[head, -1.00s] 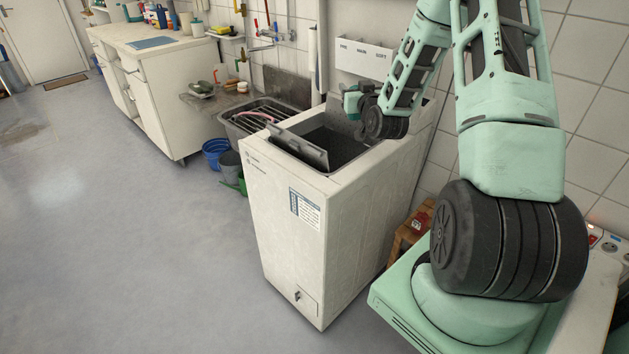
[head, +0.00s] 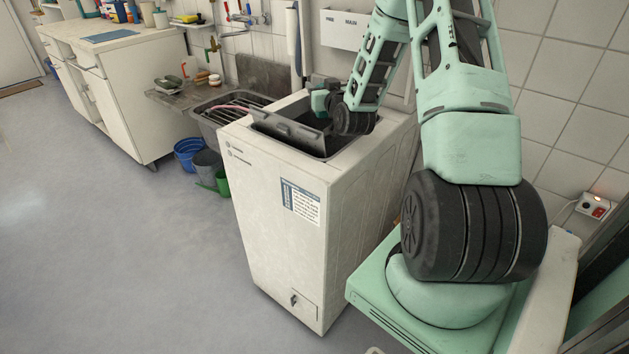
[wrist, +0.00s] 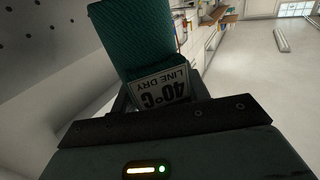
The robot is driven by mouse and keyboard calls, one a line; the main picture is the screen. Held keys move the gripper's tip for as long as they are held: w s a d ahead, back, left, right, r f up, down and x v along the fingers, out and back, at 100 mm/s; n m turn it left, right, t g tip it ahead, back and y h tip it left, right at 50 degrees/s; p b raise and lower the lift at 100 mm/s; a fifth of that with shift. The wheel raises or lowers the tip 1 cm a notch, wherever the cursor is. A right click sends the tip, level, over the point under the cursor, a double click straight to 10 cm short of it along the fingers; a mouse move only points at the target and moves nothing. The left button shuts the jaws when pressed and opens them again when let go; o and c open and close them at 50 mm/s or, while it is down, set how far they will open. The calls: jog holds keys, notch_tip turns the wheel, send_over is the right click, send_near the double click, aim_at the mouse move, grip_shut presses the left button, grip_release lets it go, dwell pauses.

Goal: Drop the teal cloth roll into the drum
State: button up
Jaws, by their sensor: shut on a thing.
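The teal cloth roll (wrist: 140,45) is ribbed and carries a white label reading "40°C LINE DRY". It stands out from the jaws of my gripper (wrist: 158,92), which is shut on it, in the wrist view. I cannot make out the roll there. The white top-loading washer (head: 275,190) has its dark lid flap (head: 290,131) raised at the front. The drum inside is in shadow and mostly hidden.
A metal sink (head: 215,112) and a white counter (head: 125,95) stand left of the washer. The tiled wall is close behind. The grey floor at left is clear.

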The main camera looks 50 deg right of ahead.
jog(key=shift+f+b, duration=1.75)
jog(key=shift+f, duration=1.15)
jog(key=o, duration=1.1)
jog(key=shift+r, duration=0.1)
notch_tip(320, 180, up, 10)
jog(key=shift+f+p, duration=0.1)
jog(key=shift+p, duration=0.4)
